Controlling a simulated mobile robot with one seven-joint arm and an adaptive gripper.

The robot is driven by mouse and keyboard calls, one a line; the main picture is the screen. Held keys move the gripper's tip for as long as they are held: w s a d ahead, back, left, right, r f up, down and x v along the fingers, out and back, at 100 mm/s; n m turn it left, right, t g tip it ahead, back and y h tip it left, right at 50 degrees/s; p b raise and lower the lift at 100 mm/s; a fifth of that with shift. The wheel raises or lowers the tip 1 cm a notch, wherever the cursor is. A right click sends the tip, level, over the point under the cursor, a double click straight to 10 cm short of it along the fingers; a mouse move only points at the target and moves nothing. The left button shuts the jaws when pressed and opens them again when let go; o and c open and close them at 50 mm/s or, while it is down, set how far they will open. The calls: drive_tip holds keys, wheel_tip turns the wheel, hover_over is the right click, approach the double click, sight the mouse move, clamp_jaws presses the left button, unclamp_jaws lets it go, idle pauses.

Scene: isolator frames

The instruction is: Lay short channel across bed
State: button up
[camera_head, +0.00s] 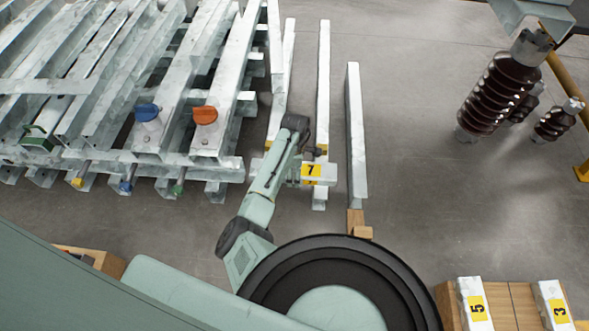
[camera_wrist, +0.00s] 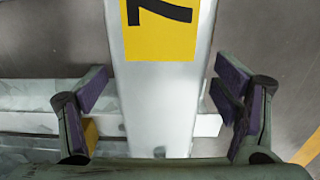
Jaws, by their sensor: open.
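The short channel with a yellow "7" label (camera_head: 318,172) is a pale grey metal piece near the picture's middle. In the wrist view the short channel (camera_wrist: 165,105) runs up the picture between my open fingers. My gripper (camera_wrist: 162,92) has one purple-padded finger on each side, with visible gaps to the channel. In the head view my gripper is small and partly hidden at the channel's left end. The bed of pale metal frames and rails (camera_head: 215,90) fills the upper left. The short channel stands right of its near corner, over a long upright-running rail (camera_head: 323,80).
Another long rail (camera_head: 355,130) lies to the right. Channels labelled 5 (camera_head: 474,305) and 3 (camera_head: 553,305) rest on wood at lower right. Brown insulators (camera_head: 495,95) stand upper right; floor between is clear.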

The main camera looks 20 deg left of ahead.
sight(294, 169)
wheel_tip(294, 169, up, 13)
drive_tip(key=p, duration=0.3)
drive_tip(key=shift+f, duration=0.1)
idle(0.4)
